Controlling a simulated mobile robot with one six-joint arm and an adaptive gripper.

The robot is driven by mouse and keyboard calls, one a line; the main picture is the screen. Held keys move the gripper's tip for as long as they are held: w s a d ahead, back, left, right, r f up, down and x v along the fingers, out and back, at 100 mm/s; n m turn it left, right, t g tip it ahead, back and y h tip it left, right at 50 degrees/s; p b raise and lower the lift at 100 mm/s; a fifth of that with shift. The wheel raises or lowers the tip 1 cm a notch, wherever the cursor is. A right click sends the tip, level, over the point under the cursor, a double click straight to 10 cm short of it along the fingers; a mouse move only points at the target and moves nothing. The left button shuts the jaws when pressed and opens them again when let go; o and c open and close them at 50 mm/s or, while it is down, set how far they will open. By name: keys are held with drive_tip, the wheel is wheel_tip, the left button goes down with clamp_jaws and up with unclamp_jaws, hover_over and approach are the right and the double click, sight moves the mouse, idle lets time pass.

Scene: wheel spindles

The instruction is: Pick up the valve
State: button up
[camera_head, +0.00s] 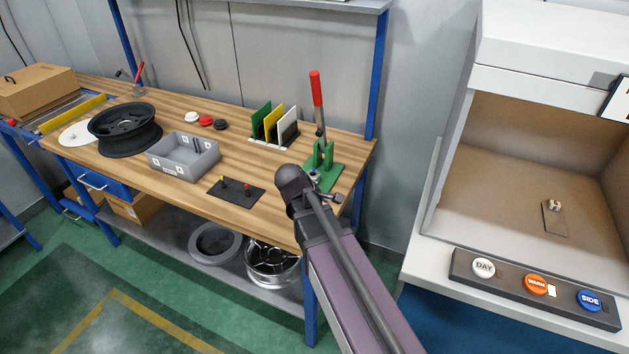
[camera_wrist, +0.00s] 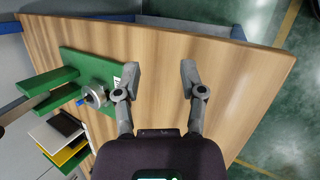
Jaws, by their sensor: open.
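A small round metal part with a bit of blue (camera_wrist: 97,97), which may be the valve, sits at the green press (camera_wrist: 92,68) in the wrist view. The head view shows it small and partly hidden beside my wrist (camera_head: 315,174). My gripper (camera_wrist: 160,78) is open and empty above the wooden bench. The metal part lies left of the left finger in the wrist view, outside the gap between the fingers. In the head view my arm hides most of my gripper. Another small metallic piece (camera_head: 554,205) sits on a brown plate in the light booth; I cannot tell what it is.
The press has a tall red-handled lever (camera_head: 317,90). A grey bin (camera_head: 184,158), black plate (camera_head: 236,192) and black wheel (camera_head: 125,128) are on the bench (camera_head: 262,214). The light booth (camera_head: 545,150) stands at right.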

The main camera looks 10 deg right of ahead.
drive_tip(key=w+a+n+h, duration=0.1)
drive_tip(key=w+n, duration=0.1)
drive_tip(key=w+a+n+t+h+b, duration=0.1)
drive_tip(key=w+n, duration=0.1)
drive_tip(key=w+a+n+t+b, duration=0.1)
drive_tip(key=w+n, duration=0.1)
drive_tip(key=shift+w+a+r+h, duration=0.1)
drive_tip(key=shift+a+r+h, duration=0.1)
drive_tip(key=shift+r+h, duration=0.2)
drive_tip(key=w+a+r+n+t+h+b, duration=0.2)
drive_tip(key=w+a+r+n+t, duration=0.1)
drive_tip(key=w+a+n, duration=0.2)
drive_tip(key=n, duration=0.2)
drive_tip(key=shift+a+n+t, duration=0.2)
drive_tip(key=shift+n+t, duration=0.2)
drive_tip(key=b, duration=0.3)
approach(313, 170)
drive_tip(key=x, duration=0.3)
drive_tip(key=shift+w+d+f, duration=0.2)
drive_tip(key=shift+w, duration=0.05)
drive_tip(key=shift+w+d+f, duration=0.15)
drive_tip(key=shift+w+d, duration=0.25)
drive_tip(key=shift+d, duration=0.25)
drive_tip(key=shift+w+f, duration=0.1)
